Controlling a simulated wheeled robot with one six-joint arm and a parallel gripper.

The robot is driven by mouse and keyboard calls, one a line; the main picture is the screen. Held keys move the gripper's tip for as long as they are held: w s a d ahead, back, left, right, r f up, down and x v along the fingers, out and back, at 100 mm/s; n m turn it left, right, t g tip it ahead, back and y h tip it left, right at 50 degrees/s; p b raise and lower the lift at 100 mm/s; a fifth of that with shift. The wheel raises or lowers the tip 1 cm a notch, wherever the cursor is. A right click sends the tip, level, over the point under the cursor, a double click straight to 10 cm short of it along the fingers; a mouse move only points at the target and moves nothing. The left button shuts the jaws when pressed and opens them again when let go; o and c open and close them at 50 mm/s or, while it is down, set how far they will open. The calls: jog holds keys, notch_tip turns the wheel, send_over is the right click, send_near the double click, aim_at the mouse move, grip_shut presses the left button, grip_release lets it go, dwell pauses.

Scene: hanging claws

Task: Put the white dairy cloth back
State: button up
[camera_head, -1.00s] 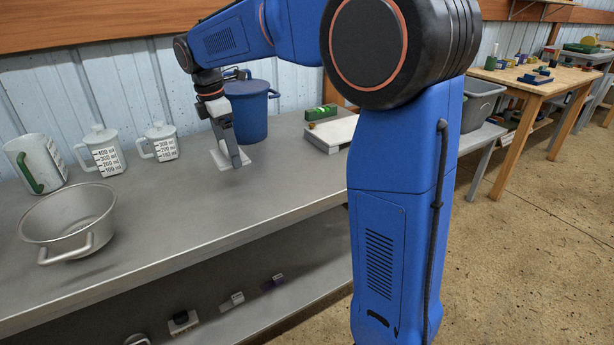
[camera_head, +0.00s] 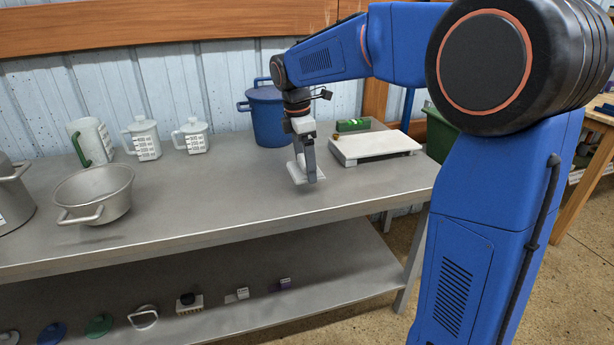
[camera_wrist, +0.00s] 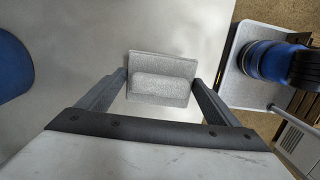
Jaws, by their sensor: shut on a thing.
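The white dairy cloth (camera_wrist: 162,66) is a pale grey-white folded pad with a raised roll across its middle. My gripper (camera_wrist: 160,84) is shut on it, one finger at each side edge. In the head view my gripper (camera_head: 306,176) points down over the steel table, and the cloth (camera_head: 296,173) shows as a pale piece around the fingers. It is low over the tabletop, right of the blue bucket's front. I cannot tell whether it touches the table. The finger partly hides it in the head view.
The blue lidded bucket (camera_head: 267,118) stands behind my gripper. Measuring jugs (camera_head: 145,139) and a metal bowl (camera_head: 97,192) stand left. Several small items, including a brush (camera_head: 189,304), line the lower shelf (camera_head: 345,260).

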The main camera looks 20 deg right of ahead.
aim_at(300, 169)
jog(key=shift+f, duration=2.05)
jog(key=shift+f, duration=0.1)
jog(key=o, duration=0.8)
jog(key=r, duration=0.3)
jog(key=a+r, duration=0.1)
jog(key=r, duration=0.7)
jog(key=shift+a+r, duration=0.15)
jog(key=shift+a, duration=0.1)
jog(key=shift+r, duration=0.4)
